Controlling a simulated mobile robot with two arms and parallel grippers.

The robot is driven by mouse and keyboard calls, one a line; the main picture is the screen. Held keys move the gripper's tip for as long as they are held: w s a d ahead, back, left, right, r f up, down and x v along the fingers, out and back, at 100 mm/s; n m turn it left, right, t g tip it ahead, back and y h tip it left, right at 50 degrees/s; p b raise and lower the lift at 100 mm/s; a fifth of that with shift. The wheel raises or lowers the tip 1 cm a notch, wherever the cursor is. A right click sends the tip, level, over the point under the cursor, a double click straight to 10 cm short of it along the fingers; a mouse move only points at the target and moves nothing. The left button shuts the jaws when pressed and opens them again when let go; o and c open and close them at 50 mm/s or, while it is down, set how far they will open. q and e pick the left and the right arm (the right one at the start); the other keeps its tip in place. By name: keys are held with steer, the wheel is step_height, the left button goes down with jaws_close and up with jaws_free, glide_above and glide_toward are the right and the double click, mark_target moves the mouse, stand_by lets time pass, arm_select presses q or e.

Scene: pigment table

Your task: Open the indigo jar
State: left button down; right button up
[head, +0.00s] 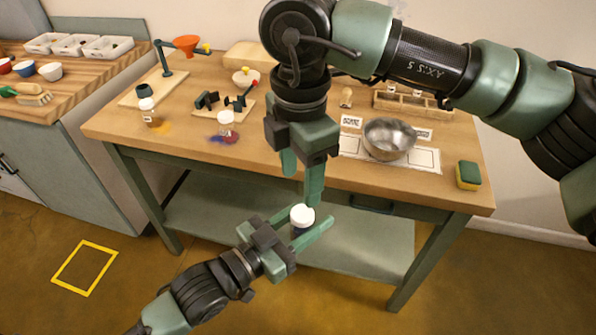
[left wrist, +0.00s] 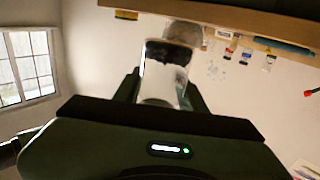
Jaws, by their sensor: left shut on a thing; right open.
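A small jar with a white lid (head: 302,214) is between the fingers of my left gripper (head: 306,221), held upright in front of the table's front edge. In the left wrist view the jar (left wrist: 166,70) is clear, with dark contents, so it looks like the indigo jar. My left gripper is shut on it. The lid looks on in the head view. My right gripper (head: 302,180) points down, open, with its fingertips just above the lid in the picture. I cannot tell the exact gap, and nothing shows between its fingers.
The wooden table (head: 300,190) holds a metal bowl (head: 390,139), a sponge (head: 468,175), a white-lidded jar (head: 226,121) by spilled pigment, another jar (head: 149,113), and a stand with an orange funnel (head: 187,45). A yellow square (head: 85,268) marks the floor at left.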

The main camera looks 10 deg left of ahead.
mark_target(299, 212)
step_height(299, 212, down, 8)
steer(key=shift+r, duration=0.25)
